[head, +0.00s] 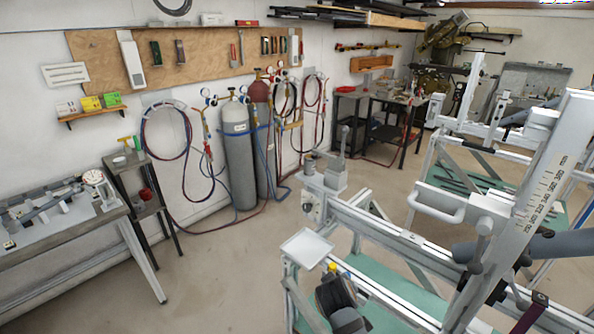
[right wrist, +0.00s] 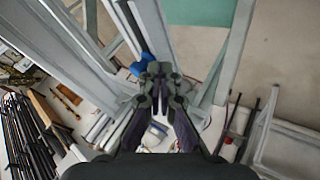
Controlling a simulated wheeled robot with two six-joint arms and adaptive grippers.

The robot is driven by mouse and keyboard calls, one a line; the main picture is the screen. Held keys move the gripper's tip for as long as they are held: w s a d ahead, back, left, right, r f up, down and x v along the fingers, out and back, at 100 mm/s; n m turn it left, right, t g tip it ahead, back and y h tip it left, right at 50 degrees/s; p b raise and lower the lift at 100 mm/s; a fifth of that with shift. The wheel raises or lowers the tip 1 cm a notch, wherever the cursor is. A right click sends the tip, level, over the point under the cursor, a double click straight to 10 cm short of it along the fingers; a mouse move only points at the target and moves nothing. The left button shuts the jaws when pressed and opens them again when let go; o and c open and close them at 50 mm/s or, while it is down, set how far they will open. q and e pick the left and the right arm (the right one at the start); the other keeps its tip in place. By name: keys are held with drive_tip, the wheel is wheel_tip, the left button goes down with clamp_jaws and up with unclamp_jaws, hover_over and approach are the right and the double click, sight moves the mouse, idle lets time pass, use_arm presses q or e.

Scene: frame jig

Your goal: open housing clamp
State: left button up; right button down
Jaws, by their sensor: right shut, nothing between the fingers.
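In the head view a grey upright lever (head: 344,139) stands on a metal block (head: 325,175) at the far end of the jig rail. It looks like a clamp, but I cannot tell for sure that it is the housing clamp. In the right wrist view my right gripper (right wrist: 160,72) has its fingertips together with nothing between them. A blue part (right wrist: 141,65) shows just beyond and left of the fingertips; I cannot tell whether they touch. I cannot make out the right fingertips in the head view. My left gripper is not in view.
The jig's long rail (head: 385,233) and a tilted post with a scale (head: 540,195) fill the right side. A workbench (head: 60,235) and gas cylinders (head: 238,150) stand at left and back. The floor between is clear.

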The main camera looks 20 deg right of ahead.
drive_tip(key=w+r, duration=0.2)
drive_tip(key=w+d+r+h, duration=0.1)
drive_tip(key=w+r, duration=0.1)
drive_tip(key=w, duration=0.1)
drive_tip(key=w+r+t+h, duration=0.1)
drive_tip(key=w+r, duration=0.1)
drive_tip(key=shift+w+d+r+n, duration=0.1)
drive_tip(key=shift+w+d+n, duration=0.05)
drive_tip(key=shift+w+n, duration=0.2)
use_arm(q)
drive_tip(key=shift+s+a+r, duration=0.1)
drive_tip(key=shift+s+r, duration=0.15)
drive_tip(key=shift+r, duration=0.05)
use_arm(e)
drive_tip(key=w+a+r+n+t+h, duration=0.1)
drive_tip(key=w+r+h, duration=0.3)
drive_tip(key=r, duration=0.9)
drive_tip(key=w+a+r+n+t+h, duration=0.1)
drive_tip(key=w+r+n+h, duration=0.2)
drive_tip(key=w+r, duration=0.6)
wheel_tip(320, 180, up, 4)
drive_tip(key=shift+a+r+h, duration=0.2)
drive_tip(key=shift+r+h, duration=0.05)
drive_tip(key=shift+h, duration=0.15)
